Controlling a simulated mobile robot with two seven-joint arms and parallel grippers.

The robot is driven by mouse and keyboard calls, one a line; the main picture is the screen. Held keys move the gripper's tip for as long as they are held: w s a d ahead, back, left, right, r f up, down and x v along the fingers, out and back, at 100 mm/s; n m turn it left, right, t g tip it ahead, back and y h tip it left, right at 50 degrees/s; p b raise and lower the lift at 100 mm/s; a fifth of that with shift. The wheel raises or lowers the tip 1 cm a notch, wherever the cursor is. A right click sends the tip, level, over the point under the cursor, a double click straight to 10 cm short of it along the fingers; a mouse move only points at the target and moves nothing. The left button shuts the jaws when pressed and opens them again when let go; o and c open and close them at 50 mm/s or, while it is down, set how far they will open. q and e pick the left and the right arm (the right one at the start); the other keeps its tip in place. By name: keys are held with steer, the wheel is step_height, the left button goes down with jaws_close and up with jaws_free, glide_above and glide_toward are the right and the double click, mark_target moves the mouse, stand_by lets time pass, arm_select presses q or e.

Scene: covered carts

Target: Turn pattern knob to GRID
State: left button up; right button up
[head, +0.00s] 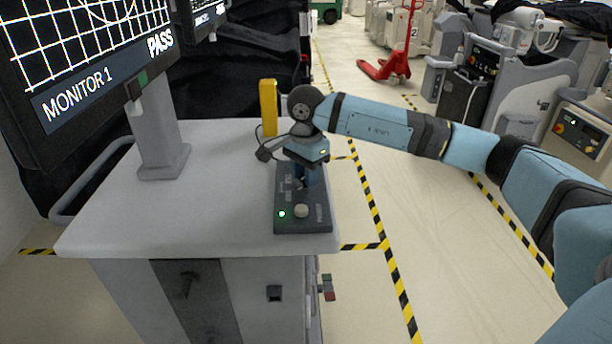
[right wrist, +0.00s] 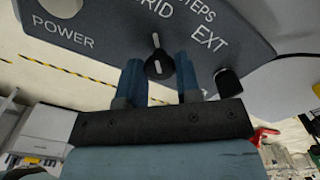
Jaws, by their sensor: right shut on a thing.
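The control box (head: 303,222) lies on the cart top near its right edge. My right gripper (head: 301,181) comes down over its far part and hides the pattern knob in the head view. In the right wrist view the black pattern knob (right wrist: 157,66) with a white pointer line sits between the two blue fingers of my right gripper (right wrist: 159,75), shut on it. The pointer goes up in that picture, toward the partly cut-off GRID label. STEPS and EXT labels are to its right. Monitor 1 (head: 60,75) shows a white grid and PASS. My left gripper is out of view.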

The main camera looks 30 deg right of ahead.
steer(key=shift+r+n, duration=0.1)
steer(key=shift+n, duration=0.3)
steer(key=o, duration=0.9)
step_height(320, 180, up, 14)
steer(key=shift+f+p, duration=0.1)
steer(key=shift+p, duration=0.25)
steer(key=shift+s+f, duration=0.1)
stand_by(0.3)
